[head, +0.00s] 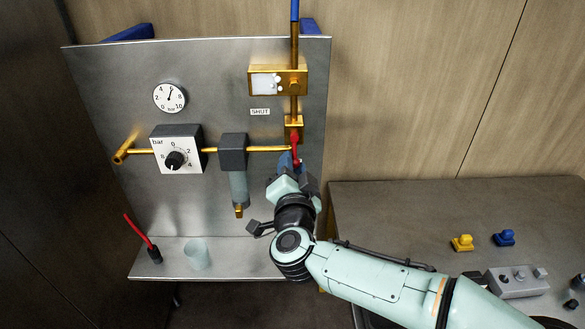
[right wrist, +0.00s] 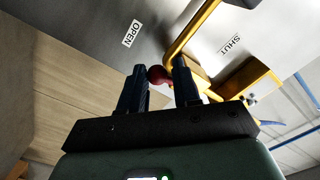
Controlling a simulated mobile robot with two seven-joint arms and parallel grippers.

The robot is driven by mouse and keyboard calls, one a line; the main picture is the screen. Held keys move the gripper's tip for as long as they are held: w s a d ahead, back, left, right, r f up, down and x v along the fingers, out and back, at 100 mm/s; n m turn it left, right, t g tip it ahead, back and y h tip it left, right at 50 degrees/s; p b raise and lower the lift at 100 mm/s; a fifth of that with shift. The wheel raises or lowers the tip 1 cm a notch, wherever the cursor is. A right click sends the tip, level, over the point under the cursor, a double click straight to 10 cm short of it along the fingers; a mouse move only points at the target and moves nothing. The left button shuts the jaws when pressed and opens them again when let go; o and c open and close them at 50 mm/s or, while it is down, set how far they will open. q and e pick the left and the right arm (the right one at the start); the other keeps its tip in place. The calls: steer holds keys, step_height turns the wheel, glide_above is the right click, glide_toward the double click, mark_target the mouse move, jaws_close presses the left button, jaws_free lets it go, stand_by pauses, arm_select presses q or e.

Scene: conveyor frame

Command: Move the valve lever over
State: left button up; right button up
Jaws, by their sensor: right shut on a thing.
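The valve lever (head: 296,146) is red and hangs down from the brass valve (head: 293,124) on the upright grey panel. My right gripper (head: 289,162) is at the lever's lower end and partly hides it. In the right wrist view the lever's round red end (right wrist: 158,75) sits between the two dark fingertips of my right gripper (right wrist: 160,70), which is shut on it. The SHUT label (head: 260,112) is left of the valve. The OPEN label (right wrist: 131,33) shows only in the right wrist view. My left gripper is not in view.
The panel (head: 215,85) carries a pressure gauge (head: 169,97), a regulator with a knob (head: 177,149) and a filter bowl (head: 239,188). A grey table (head: 390,210) is at right.

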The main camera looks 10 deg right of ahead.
steer(key=shift+w+a+r+p, duration=0.2)
steer(key=shift+a+p, duration=0.1)
steer(key=shift+a, duration=0.2)
steer(key=shift+c, duration=0.6)
steer(key=shift+w+a+r+p, duration=0.1)
steer(key=shift+a+r+p, duration=0.15)
steer(key=shift+a, duration=0.15)
steer(key=shift+w+a+r+p, duration=0.15)
steer(key=shift+a+p, duration=0.1)
steer(key=shift+a, duration=0.15)
steer(key=shift+s, duration=0.1)
